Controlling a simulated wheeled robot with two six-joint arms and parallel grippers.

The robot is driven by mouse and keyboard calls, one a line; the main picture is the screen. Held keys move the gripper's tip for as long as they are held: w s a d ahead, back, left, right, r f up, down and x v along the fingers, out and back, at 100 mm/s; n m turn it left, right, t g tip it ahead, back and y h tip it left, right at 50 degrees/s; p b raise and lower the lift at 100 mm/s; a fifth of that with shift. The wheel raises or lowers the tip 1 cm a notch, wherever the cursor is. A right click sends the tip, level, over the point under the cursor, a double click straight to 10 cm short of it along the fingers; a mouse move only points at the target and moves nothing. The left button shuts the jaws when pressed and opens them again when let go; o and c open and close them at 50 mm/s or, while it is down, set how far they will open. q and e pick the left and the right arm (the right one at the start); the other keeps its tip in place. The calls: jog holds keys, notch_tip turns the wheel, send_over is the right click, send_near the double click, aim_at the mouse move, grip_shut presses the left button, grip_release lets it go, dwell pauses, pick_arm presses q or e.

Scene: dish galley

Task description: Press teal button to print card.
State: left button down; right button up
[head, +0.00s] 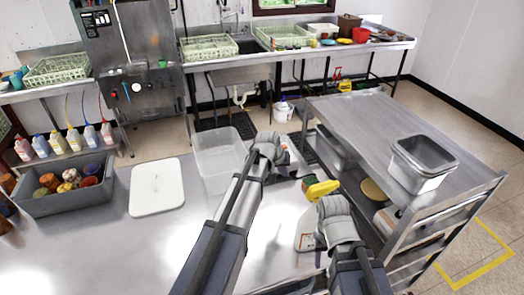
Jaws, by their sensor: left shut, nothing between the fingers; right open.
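My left gripper (268,146) is shut with nothing in it, over the far right part of the steel counter (180,240). A white object (291,158) is partly hidden behind it; I cannot tell what it is or whether they touch. No teal button shows clearly near either gripper. No printed card is clearly visible.
A clear tub (218,136), a white lid (157,198) and a grey bin (62,203) of several jars are on the counter. A steel cart (350,118) with a grey tub (422,168) stands at the right. The counter's front middle is bare.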

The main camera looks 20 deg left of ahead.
pick_arm(q)
jog(key=w+a+r+n+t, duration=0.2)
jog(key=w+a, duration=0.5)
jog(key=w, duration=0.1)
jog(key=w+a+r+n+t, duration=0.2)
jog(key=w+a, duration=0.4)
jog(key=w, duration=0.3)
jog(key=shift+w+a+r+p, duration=0.15)
jog(key=shift+a+r+p, duration=0.25)
jog(key=shift+r, duration=0.3)
notch_tip(320, 180, down, 9)
jog(key=b, duration=0.8)
jog(key=shift+r+b, duration=0.1)
jog(key=shift+b, duration=0.3)
jog(key=shift+f+b, duration=0.4)
jog(key=shift+f, duration=0.05)
